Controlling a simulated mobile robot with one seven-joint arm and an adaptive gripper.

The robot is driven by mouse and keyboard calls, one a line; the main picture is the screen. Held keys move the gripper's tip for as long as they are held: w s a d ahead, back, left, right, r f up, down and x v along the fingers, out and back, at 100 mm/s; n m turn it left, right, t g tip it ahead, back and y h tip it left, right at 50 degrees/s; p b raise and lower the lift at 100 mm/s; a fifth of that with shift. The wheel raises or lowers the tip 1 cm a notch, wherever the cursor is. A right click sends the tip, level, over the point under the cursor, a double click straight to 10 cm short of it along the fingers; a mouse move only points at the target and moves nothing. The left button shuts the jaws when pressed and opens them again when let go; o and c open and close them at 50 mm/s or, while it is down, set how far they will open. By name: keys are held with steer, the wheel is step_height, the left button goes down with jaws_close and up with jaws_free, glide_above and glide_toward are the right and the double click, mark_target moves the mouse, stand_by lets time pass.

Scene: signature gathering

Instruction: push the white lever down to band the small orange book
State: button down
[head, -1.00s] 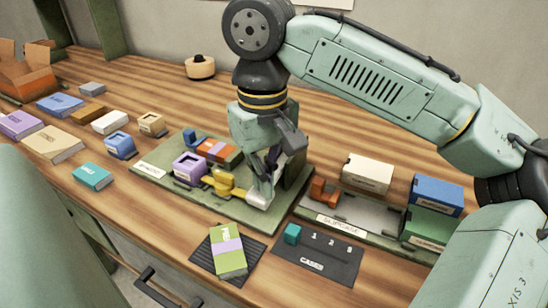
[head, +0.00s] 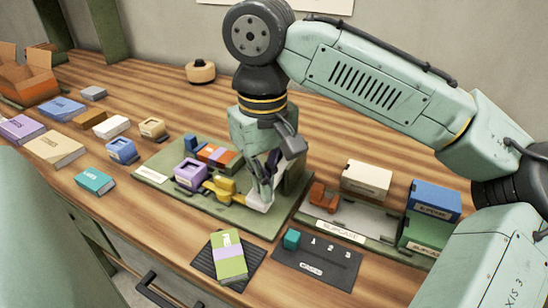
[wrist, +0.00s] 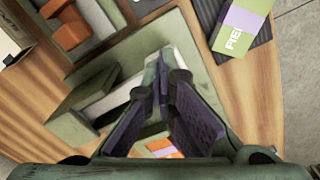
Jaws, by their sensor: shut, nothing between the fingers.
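The small orange book (head: 216,154) lies on the green banding station (head: 160,205), with a purple strip across it. In the wrist view, an orange and pale patch (wrist: 160,149) shows between my fingers, probably this book. The white lever (head: 259,203) is at the front right of the station. My gripper (head: 268,188) is shut and empty, pointing down with its fingertips at the lever. They hide part of it, and I cannot tell whether they touch. A pale bar in the wrist view (wrist: 118,99) may be the lever.
A yellow part (head: 222,189) and a purple block (head: 190,172) stand left of my gripper. A green book with a purple band (head: 229,258) lies on a dark mat in front. The slipcase rack (head: 350,213) is at right. Several books lie at left.

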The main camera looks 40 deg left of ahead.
step_height(320, 180, up, 8)
steer(key=p, duration=0.7)
steer(key=shift+f+p, duration=0.15)
steer(key=shift+p, duration=0.15)
